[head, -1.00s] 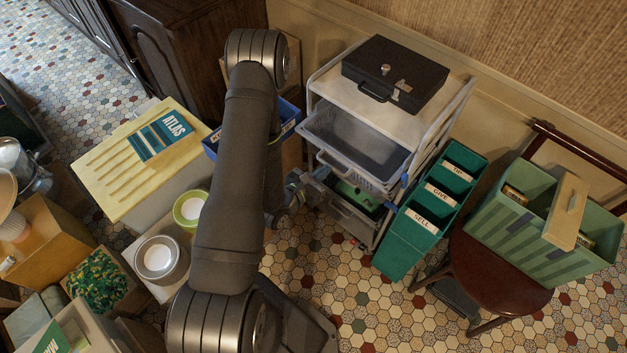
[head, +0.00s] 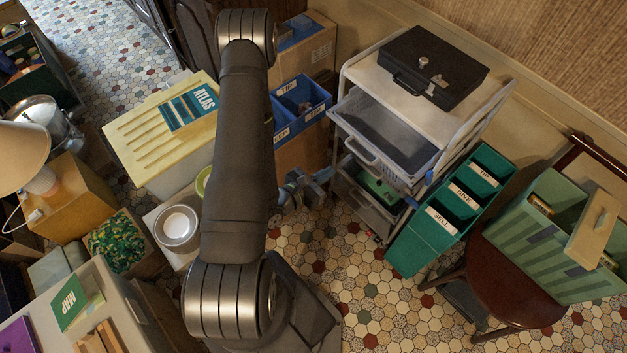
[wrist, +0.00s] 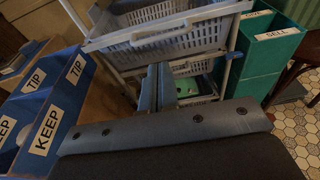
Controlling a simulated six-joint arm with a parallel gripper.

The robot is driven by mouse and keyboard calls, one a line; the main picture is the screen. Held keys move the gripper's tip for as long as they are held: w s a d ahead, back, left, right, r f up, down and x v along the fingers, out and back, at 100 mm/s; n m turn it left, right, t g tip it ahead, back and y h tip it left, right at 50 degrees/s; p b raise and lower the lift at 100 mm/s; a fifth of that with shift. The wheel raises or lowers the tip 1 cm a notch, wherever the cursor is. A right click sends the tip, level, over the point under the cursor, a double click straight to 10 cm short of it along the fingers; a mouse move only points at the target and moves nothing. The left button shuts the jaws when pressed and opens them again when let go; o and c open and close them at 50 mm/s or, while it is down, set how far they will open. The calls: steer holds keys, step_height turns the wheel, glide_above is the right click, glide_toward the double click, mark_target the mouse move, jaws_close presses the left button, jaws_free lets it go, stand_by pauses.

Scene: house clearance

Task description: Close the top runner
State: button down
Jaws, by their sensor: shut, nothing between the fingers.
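The top runner is a grey mesh basket drawer (head: 355,146) under the top of a white trolley (head: 420,95). It is pulled out toward the front, and its front grille (wrist: 165,38) fills the upper part of the wrist view. My gripper (head: 305,186) is shut and empty, in front of the trolley, left of and apart from the drawers in the head view. In the wrist view my fingers (wrist: 160,88) point toward the trolley, just below the top drawer's front in the picture. I cannot tell the exact gap.
A lower drawer (head: 362,203) is also out, with a green item inside. A black cash box (head: 433,68) sits on the trolley top. Blue labelled bins (head: 300,108) stand left of it, green labelled bins (head: 462,205) right. Tiled floor in front is clear.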

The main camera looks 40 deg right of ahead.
steer(key=shift+a, duration=2.25)
steer(key=w+d+n+g+y, duration=0.35)
steer(key=w+n+g, duration=0.45)
steer(key=n+g, duration=0.3)
steer(key=w+d+x, duration=0.1)
steer(key=x, duration=1.1)
steer(key=shift+w+d+f+m+g+y, duration=0.2)
steer(key=shift+d+m+g+y, duration=0.1)
steer(key=shift+d+g+y, duration=0.15)
